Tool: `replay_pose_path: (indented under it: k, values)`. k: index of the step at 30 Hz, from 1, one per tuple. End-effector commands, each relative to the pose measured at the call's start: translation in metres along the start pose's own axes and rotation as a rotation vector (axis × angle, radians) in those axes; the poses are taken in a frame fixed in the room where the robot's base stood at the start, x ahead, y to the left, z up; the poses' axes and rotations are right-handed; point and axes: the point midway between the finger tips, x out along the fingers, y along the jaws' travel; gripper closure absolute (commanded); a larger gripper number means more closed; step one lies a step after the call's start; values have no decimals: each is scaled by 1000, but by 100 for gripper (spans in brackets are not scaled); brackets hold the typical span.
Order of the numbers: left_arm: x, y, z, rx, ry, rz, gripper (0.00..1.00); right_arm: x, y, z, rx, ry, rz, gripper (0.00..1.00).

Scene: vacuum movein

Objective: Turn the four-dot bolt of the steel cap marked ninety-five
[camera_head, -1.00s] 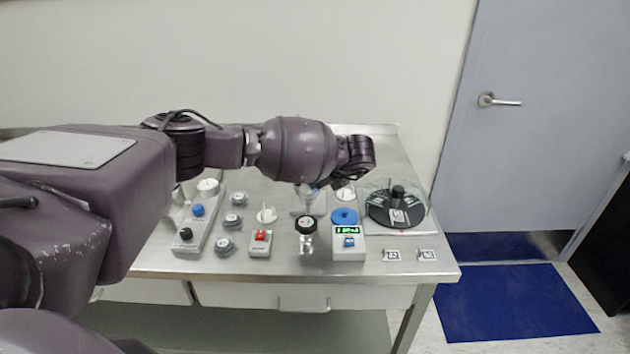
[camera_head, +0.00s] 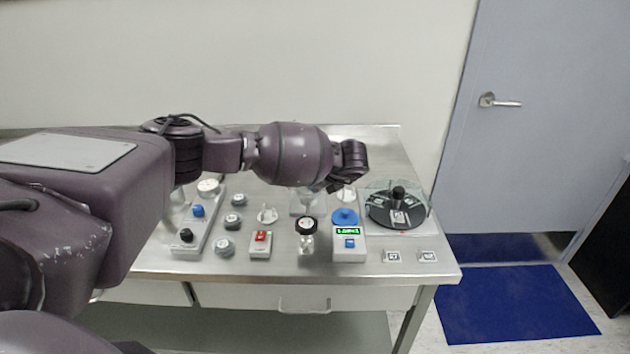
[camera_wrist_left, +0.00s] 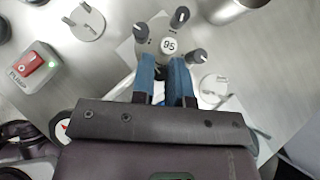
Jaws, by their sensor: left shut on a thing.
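The steel cap marked 95 (camera_wrist_left: 168,44) shows in the left wrist view, with dark-topped bolts around its rim. One bolt (camera_wrist_left: 141,32) is at the upper left, one (camera_wrist_left: 179,16) at the top and one (camera_wrist_left: 198,57) at the right. My left gripper (camera_wrist_left: 164,66) has its blue fingers at the near side of the cap, shut on a bolt that the fingers mostly hide. The dots on the bolts are too small to read. In the head view my left gripper (camera_head: 334,187) is over the back middle of the bench, and the arm covers the cap. My right gripper is not in view.
A knobbed grey block (camera_head: 198,225) stands left. The front edge is clear.

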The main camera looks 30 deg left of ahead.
Motion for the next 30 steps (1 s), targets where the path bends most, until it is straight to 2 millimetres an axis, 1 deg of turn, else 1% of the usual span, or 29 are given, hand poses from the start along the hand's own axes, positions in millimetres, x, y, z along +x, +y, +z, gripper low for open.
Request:
replay_pose_path:
  k: [8, 17, 23, 30]
  values:
    - [-1, 2, 1, 80, 0, -82, 100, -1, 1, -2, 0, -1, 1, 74]
    - [0, 3, 0, 256, 1, -257, 100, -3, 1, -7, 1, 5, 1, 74]
    - [2, 4, -1, 376, 1, -375, 100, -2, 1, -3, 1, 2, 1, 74]
    - [2, 5, 0, 489, 1, -488, 100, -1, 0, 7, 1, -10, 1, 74]
